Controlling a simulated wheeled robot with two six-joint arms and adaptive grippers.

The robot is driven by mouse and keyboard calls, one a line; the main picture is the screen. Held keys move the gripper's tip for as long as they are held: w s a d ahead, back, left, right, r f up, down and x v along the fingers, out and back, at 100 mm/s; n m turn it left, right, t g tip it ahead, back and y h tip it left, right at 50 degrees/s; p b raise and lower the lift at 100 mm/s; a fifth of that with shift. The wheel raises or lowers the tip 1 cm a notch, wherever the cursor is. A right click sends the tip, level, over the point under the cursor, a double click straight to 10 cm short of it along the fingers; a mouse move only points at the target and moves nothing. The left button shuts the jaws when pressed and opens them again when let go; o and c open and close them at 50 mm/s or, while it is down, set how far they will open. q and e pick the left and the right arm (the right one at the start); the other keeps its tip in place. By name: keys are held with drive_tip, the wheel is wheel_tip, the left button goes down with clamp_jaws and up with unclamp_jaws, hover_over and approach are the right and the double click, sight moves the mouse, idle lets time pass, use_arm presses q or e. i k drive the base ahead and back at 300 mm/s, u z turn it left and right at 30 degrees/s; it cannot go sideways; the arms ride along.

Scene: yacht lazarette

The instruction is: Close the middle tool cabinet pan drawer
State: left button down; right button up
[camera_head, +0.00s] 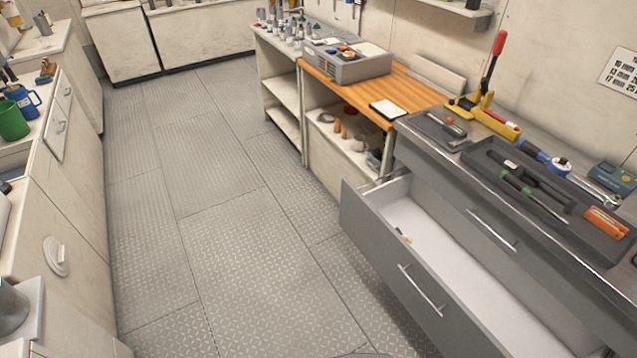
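The grey tool cabinet (415,150) stands at the right. Its open drawer (385,240) is pulled out to the left over the floor, with a silver bar handle (422,290) on its front. The near end of the open drawer is cut off by the picture's lower edge. Neither of my grippers shows in the head view.
Tools and a dark tray (545,190) lie on the cabinet top. A wood-topped bench (400,95) with open shelves adjoins the cabinet's far end. White cupboards (60,200) line the left side. The patterned metal floor (220,200) between is clear.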

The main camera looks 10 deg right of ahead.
sight(471, 300)
drive_tip(key=i, duration=1.15)
drive_tip(key=z, duration=1.9)
